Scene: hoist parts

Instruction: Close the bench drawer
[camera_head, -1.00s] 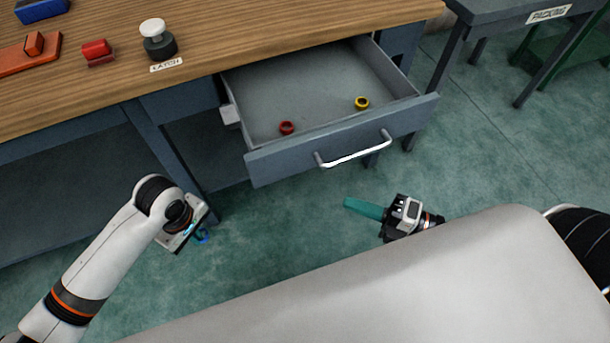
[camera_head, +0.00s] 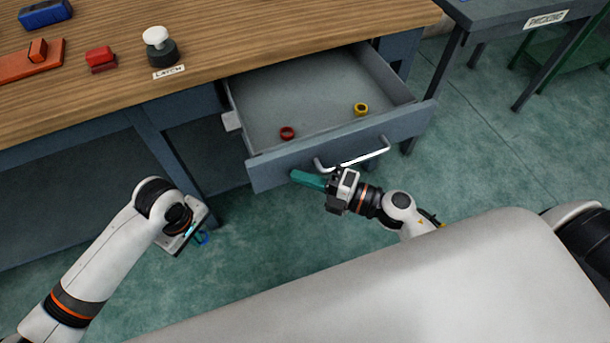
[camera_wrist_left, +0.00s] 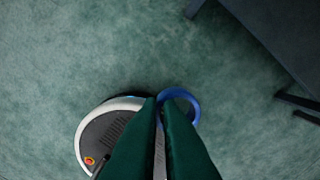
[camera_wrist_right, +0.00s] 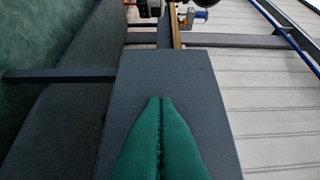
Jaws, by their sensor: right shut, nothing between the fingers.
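The grey bench drawer (camera_head: 275,170) is pulled well out from under the bench top in the head view, with a white bar handle (camera_head: 372,155) on its front. A red ring (camera_head: 287,133) and a yellow ring (camera_head: 361,109) lie inside it. My right gripper (camera_head: 294,175) is shut and empty, its green fingertips at the drawer front, left of the handle; I cannot tell whether they touch. The right wrist view shows a dark grey panel (camera_wrist_right: 165,70) beyond these fingers. My left gripper (camera_wrist_left: 160,102) is shut on a blue ring (camera_wrist_left: 192,97), low beside the bench leg.
The green floor before the drawer is clear.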

